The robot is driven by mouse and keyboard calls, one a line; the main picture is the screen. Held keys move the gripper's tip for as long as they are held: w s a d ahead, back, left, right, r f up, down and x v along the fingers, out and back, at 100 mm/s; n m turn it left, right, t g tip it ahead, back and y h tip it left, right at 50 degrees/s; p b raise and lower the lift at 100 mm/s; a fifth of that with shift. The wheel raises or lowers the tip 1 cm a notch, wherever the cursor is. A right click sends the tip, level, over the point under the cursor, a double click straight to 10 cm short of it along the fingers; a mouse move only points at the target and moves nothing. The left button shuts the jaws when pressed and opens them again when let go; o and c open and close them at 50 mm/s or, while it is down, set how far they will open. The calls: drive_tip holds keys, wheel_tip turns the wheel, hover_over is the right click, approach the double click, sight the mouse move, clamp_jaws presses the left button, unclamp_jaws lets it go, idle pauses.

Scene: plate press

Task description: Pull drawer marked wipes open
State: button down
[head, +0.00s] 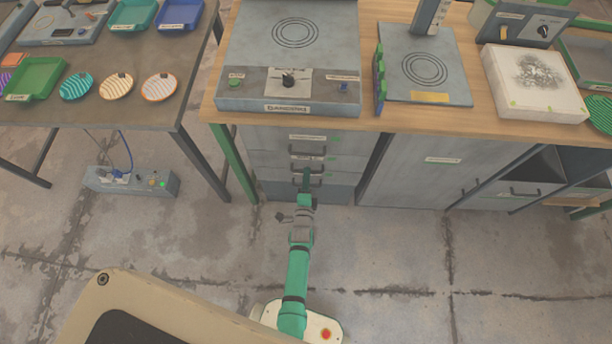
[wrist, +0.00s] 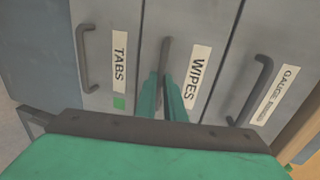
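The drawer marked wipes (wrist: 208,62) is the middle of three drawer fronts in the wrist view, which shows them turned sideways. It appears closed, level with its neighbours. Its dark bar handle (wrist: 164,51) stands between the two green fingers of my gripper (wrist: 162,82). The fingers are close together, one on each side of the handle, with little gap visible, and look shut on it. The lower part of the handle is partly hidden by the fingers. In the head view my gripper (head: 307,178) reaches the drawer stack under the bench and covers part of it.
The tabs drawer (wrist: 97,40) and the gauge drawer (wrist: 270,60) flank it, both closed with bar handles. In the head view a wooden-topped bench (head: 370,123) carries the equipment above. A grey control box (head: 130,181) lies on the floor at left. The floor before the drawers is clear.

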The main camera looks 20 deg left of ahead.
drive_tip(key=f+v, duration=0.2)
drive_tip(key=v, duration=1)
drive_tip(key=s+f+v, duration=0.1)
drive_tip(key=f+v, duration=0.2)
drive_tip(key=v, duration=1)
drive_tip(key=shift+s+f, duration=0.2)
drive_tip(key=c, duration=1.8)
unclamp_jaws()
drive_tip(key=shift+a, duration=0.1)
drive_tip(key=shift+c, duration=0.2)
drive_tip(key=shift+w, duration=0.25)
drive_tip(key=v, duration=1.1)
drive_tip(key=shift+w, duration=0.15)
drive_tip(key=shift+d, duration=0.2)
